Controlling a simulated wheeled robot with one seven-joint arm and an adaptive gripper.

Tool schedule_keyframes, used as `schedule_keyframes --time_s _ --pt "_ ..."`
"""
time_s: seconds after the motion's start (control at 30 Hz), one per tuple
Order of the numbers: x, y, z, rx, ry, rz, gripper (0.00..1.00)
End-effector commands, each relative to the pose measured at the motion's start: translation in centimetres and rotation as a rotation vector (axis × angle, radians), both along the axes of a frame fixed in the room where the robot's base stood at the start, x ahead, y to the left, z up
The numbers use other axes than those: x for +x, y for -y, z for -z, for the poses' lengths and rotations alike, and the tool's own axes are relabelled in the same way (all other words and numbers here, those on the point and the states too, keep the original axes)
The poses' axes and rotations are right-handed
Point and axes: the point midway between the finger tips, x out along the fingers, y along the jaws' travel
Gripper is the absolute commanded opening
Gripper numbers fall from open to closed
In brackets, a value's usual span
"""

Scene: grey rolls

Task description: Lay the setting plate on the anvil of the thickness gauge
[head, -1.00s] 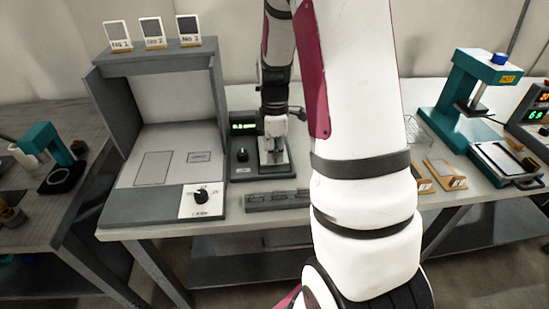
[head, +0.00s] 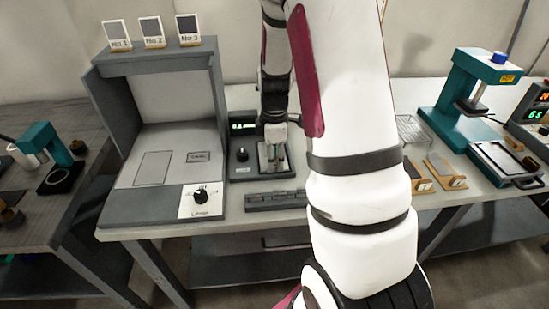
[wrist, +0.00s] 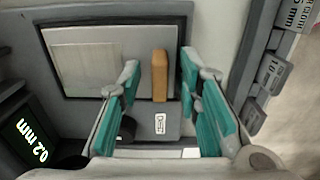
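An orange-brown block (wrist: 160,76) shows between the fingertips, with a visible gap on each side. In the head view my gripper (head: 272,158) hides part of the gauge.
A grey rack (head: 275,200) lies at the table's front edge; labelled pieces (wrist: 272,72) show right in the wrist view. A grey booth (head: 150,185) stands left. Wooden holders (head: 440,172) and a teal press (head: 468,95) are right of my arm.

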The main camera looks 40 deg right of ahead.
Motion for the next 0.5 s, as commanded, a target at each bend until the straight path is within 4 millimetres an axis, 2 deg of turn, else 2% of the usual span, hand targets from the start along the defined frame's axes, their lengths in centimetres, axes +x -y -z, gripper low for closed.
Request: schedule_keyframes --time_s 0.17,0.5 --pt "0.1 0.0 -2.6 -0.001 0.005 0.0 0.31" --pt "0.0 0.0 -9.4 -0.001 0.004 -0.001 0.31"
